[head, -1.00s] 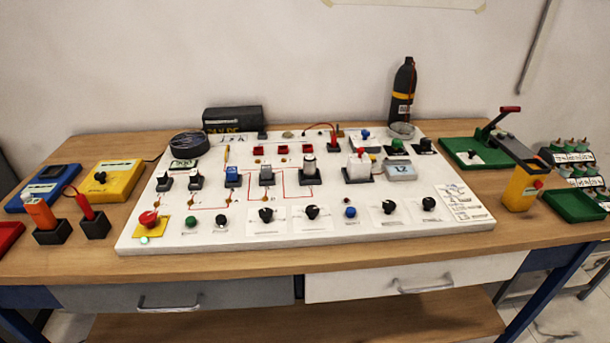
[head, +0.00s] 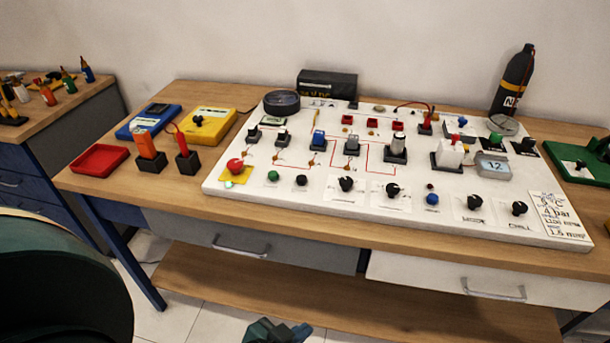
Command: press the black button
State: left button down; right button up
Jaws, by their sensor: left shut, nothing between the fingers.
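The black button (head: 301,180) is a small round dark cap on the front row of the white panel (head: 400,212). It sits just right of the green button (head: 272,176) and left of a larger black knob (head: 346,184). Nothing covers it. My left gripper (head: 298,332) shows only in part at the bottom edge of the head view. It is shut and empty, well below and in front of the table edge, apart from the panel. My right gripper is out of view.
A red mushroom button (head: 235,166) on a yellow plate is left of the green button. Probe holders (head: 150,162) and a red tray (head: 99,160) stand farther left. Switches (head: 317,142) rise behind the black button. Drawers (head: 250,240) are below the tabletop.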

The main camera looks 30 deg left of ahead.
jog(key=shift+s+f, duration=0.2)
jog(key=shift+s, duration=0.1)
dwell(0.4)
